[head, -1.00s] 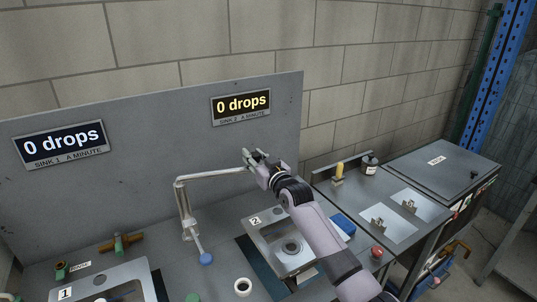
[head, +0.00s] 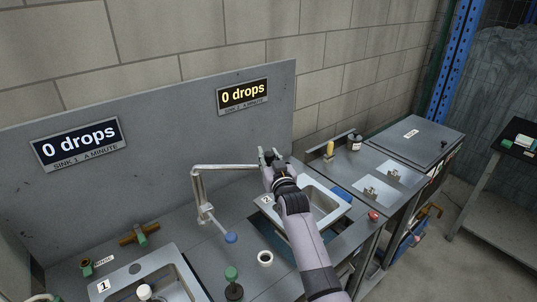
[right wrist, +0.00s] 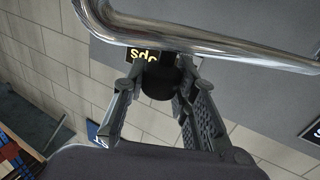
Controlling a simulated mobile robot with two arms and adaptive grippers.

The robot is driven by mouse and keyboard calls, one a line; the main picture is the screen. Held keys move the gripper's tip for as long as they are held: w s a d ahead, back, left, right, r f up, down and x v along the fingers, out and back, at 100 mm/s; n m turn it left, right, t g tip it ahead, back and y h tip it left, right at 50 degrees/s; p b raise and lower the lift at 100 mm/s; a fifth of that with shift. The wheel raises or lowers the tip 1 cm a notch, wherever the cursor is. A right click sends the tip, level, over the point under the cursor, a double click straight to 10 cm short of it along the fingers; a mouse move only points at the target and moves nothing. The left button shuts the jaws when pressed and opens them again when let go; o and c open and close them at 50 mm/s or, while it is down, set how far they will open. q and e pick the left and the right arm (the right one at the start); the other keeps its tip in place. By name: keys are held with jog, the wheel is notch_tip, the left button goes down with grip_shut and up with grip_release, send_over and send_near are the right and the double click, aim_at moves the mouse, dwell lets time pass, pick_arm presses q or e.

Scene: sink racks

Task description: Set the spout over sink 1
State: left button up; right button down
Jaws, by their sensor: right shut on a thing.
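The spout (head: 225,167) is a shiny bent metal tube on an upright post (head: 198,190) between the two sinks. Its free end reaches right, towards the edge of sink 2 (head: 337,197). My right gripper (head: 268,158) is shut at that free end. In the right wrist view the tube (right wrist: 200,42) crosses above my fingers, and a dark round piece sits between them at the gripper (right wrist: 158,88). Sink 1 (head: 118,286) is at the lower left, partly cut off by the frame, and the spout's end is away from it. My left gripper is not in view.
A grey back panel (head: 180,135) stands close behind the spout, with a sink 1 display (head: 80,143) and a sink 2 display (head: 242,95), both reading 0 drops. A blue-tipped lever (head: 231,238), a white ring (head: 265,258) and a green-topped item (head: 232,275) are between the sinks.

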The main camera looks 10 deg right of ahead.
jog(key=c, duration=1.3)
grip_release()
jog(key=s, duration=0.8)
jog(key=s+d, duration=0.1)
jog(key=s, duration=0.3)
jog(key=shift+c, duration=0.2)
